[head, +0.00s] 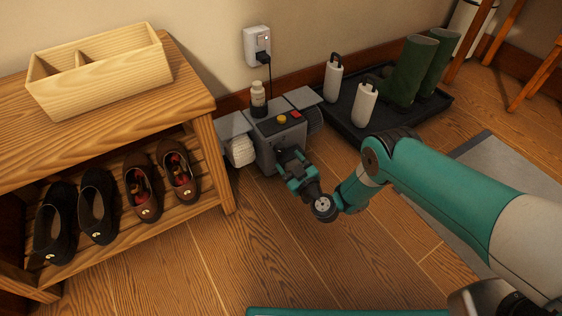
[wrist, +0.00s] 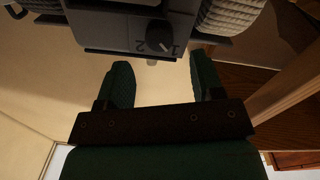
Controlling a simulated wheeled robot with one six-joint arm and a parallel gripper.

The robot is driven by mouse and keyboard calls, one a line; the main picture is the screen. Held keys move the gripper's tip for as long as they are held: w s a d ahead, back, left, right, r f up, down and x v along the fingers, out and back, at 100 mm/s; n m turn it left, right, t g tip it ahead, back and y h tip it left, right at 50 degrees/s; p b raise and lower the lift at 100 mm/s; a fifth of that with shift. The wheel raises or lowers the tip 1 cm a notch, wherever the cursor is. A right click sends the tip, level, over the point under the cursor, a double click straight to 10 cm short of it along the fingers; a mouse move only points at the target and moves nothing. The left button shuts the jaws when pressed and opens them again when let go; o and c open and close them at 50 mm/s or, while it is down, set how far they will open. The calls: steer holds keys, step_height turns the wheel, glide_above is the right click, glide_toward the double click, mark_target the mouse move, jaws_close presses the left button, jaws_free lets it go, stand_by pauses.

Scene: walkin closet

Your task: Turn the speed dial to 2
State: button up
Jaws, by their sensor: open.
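A grey shoe-polishing machine (head: 262,142) stands on the floor against the wall, with a pale brush roller (head: 240,151) on its left. In the wrist view, the machine's grey face (wrist: 110,27) fills the top edge. The speed dial (wrist: 158,37) is a dark knob there, with the marks 2 and 1 visible beside it.
A wooden shoe bench (head: 205,105) with shoes stands close on the left. A black tray (head: 345,124) with boots and white boot shapers lies to the right. A bottle (head: 258,98) stands on the machine. A power cord runs to the wall outlet (head: 257,45). Floor in front is clear.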

mark_target(281, 151)
steer(key=w+b, duration=0.1)
steer(key=b, duration=0.1)
steer(key=a+b, duration=0.1)
steer(key=b, duration=0.1)
steer(key=shift+w+a+f, duration=0.1)
steer(key=shift+w+f, duration=0.25)
steer(key=shift+w, duration=0.05)
steer(key=shift+b+x, duration=0.95)
steer(key=shift+b, duration=0.15)
steer(key=shift+w+a+r+b, duration=0.3)
steer(key=shift+w+b, duration=0.1)
steer(key=shift+b, duration=0.2)
steer(key=c, duration=0.9)
steer(key=shift+a+r, duration=0.1)
steer(key=shift+a, duration=0.05)
